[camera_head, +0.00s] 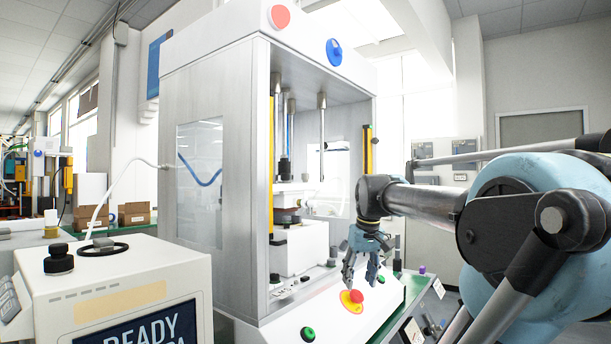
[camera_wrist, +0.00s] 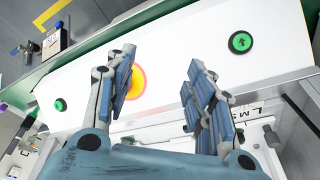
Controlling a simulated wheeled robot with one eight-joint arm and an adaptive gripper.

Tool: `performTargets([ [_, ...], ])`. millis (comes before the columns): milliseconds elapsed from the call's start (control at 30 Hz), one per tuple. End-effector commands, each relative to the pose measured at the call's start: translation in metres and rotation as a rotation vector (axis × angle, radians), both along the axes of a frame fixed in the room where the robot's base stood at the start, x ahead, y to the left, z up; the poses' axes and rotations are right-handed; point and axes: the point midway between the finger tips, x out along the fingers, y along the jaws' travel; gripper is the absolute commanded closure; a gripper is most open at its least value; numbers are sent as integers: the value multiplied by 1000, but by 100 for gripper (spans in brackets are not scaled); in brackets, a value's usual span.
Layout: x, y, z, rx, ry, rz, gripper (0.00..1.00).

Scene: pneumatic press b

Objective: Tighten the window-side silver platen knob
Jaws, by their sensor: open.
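The press (camera_head: 247,135) is a tall pale cabinet with an open front and a clear side panel. Inside it are vertical rods, a dark round platen part (camera_head: 287,215) and a white block (camera_head: 301,245). I cannot make out the silver platen knob for certain in either view. My gripper (camera_head: 361,266) is open and empty, pointing down in front of the press opening, above the sloped white control panel. In the wrist view my gripper (camera_wrist: 158,85) has its blue-padded fingers spread, with the panel beyond them.
A red button on a yellow ring (camera_head: 352,301) lies below my gripper. Green buttons (camera_head: 307,334) (camera_head: 380,279) flank it on the panel. Yellow strips (camera_head: 368,150) edge the press opening. A white box with a READY screen (camera_head: 135,328) stands at the front left.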

Motion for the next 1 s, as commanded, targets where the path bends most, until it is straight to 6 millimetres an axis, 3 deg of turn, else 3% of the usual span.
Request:
performTargets([
  [100,35,5,52,7,-13,51,51],
  [500,140,25,200,29,-61,226,51],
  [800,209,40,288,42,-105,355,51],
  [1000,243,48,328,49,-131,427,51],
])
